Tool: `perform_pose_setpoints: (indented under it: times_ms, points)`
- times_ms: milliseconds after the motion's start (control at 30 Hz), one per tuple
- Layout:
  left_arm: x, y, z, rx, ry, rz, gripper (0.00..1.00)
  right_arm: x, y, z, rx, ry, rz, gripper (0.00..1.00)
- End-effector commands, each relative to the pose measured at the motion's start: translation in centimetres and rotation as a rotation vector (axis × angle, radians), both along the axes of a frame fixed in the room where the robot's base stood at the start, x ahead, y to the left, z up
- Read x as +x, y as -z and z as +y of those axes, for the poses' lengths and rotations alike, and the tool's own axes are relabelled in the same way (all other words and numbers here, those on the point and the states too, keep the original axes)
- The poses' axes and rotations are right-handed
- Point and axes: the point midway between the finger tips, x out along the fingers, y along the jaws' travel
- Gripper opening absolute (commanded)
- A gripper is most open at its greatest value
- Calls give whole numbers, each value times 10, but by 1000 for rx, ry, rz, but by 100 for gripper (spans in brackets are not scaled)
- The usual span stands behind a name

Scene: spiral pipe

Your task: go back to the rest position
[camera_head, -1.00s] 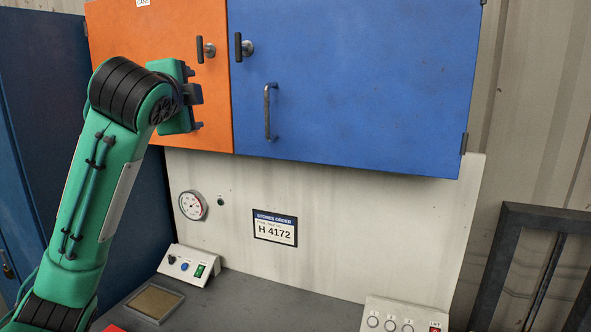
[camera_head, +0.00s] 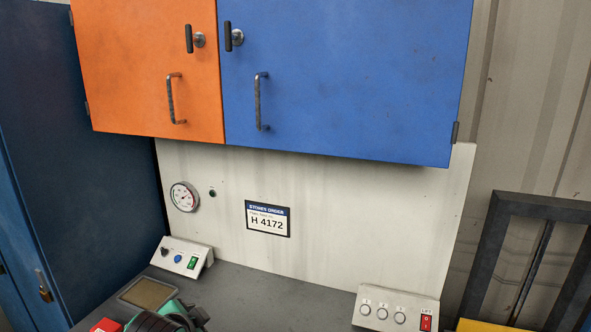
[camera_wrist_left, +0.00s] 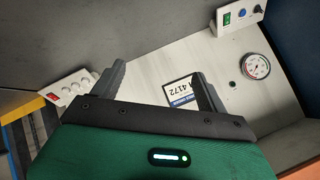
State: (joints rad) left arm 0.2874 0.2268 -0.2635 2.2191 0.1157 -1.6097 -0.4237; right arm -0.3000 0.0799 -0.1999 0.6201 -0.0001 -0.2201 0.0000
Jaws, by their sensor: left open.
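My left gripper (camera_wrist_left: 163,82) shows in the left wrist view with its two dark fingers apart and nothing between them. Beyond the fingers are the pale back panel and its label, some way off and not touched. In the head view only a green and black part of my left arm (camera_head: 168,318) shows at the bottom edge, low over the worktop; the fingers cannot be made out there. My right gripper is in neither view.
An orange cupboard door (camera_head: 130,75) and a blue door (camera_head: 345,85) are shut above the worktop (camera_head: 270,297). A gauge (camera_head: 185,197), a label (camera_head: 267,218), a left switch box (camera_head: 182,257) and a right button box (camera_head: 397,309) are around it. A dark frame (camera_head: 500,250) stands right.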

Motion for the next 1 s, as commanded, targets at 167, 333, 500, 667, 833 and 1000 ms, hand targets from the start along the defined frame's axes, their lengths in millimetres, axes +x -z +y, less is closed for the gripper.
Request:
perform_pose_setpoints:
  times_ms: [167, 333, 500, 667, 833, 1000]
  points:
    - [-56, 64, 4, -90, -92, 127, 76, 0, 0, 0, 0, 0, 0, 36]
    - [-112, 112, 10, -162, -193, 238, 76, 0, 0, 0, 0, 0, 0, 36]
    - [-174, 149, 17, -220, -305, 347, 76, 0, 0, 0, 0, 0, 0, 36]
    - [-222, 171, 23, -256, -399, 426, 76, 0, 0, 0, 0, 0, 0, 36]
    - [-262, 184, 28, -276, -476, 489, 76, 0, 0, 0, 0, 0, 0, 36]
    - [-297, 192, 33, -289, -547, 542, 76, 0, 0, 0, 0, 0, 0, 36]
